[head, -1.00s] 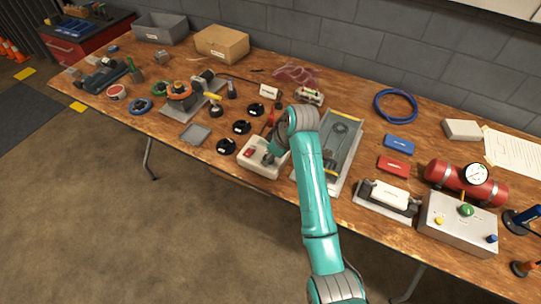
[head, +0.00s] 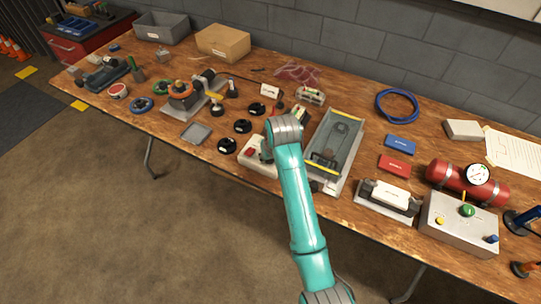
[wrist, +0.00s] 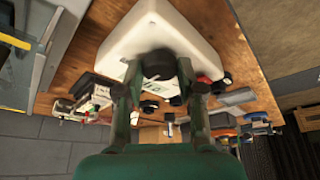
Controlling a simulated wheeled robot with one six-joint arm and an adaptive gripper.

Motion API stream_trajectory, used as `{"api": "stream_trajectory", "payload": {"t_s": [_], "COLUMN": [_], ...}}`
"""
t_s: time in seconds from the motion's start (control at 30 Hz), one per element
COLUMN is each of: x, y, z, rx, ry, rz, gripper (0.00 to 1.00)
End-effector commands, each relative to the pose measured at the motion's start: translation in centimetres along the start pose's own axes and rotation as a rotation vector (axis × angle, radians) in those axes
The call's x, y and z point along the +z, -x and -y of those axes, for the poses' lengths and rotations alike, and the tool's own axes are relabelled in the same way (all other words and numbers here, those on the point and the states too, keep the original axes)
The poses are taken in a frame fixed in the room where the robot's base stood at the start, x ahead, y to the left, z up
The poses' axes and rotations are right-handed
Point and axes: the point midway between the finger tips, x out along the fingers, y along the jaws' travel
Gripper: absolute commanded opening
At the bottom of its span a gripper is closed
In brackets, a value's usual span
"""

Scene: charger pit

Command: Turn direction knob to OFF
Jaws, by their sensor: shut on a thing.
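A white control box (head: 258,166) with a red part (head: 251,151) on its top stands near the front edge of the table, partly hidden behind my arm in the head view. The box (wrist: 170,25) fills the upper middle of the wrist view. A dark round knob (wrist: 158,64) on it sits between the fingertips of my gripper (wrist: 158,72), one green finger on each side. My gripper is shut on this knob. The head view hides the gripper and knob behind my arm. Green lettering below the knob is too small to read, and the knob's setting cannot be told.
A grey tray with a yellow bar (head: 345,135) stands close to the right of the box. Several black round pieces, one of them here (head: 227,146), lie to its left. A red cylinder with a gauge (head: 455,178) lies farther right. The floor in front is clear.

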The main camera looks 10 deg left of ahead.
Motion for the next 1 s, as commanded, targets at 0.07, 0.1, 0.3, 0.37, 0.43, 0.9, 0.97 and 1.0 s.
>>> {"api": "stream_trajectory", "payload": {"t_s": [0.07, 0.1, 0.3, 0.37, 0.43, 0.9, 0.97, 1.0], "x": [0.05, 0.05, 0.06, 0.06, 0.06, 0.03, 0.03, 0.01], "y": [-0.05, -0.05, -0.05, -0.06, -0.06, -0.03, -0.01, 0.04], "z": [0.03, 0.03, 0.03, 0.03, 0.03, 0.03, 0.02, 0.02], "rx": [0.008, 0.01, 0.016, 0.016, 0.016, 0.015, 0.015, 0.015], "ry": [-0.016, -0.023, -0.037, -0.038, -0.038, -0.037, -0.037, -0.037], "rz": [0.001, 0.001, 0.002, 0.002, 0.002, 0.001, 0.001, 0.001], "gripper": [0.03, 0.03, 0.03, 0.03, 0.03, 0.63, 0.63, 0.63]}}
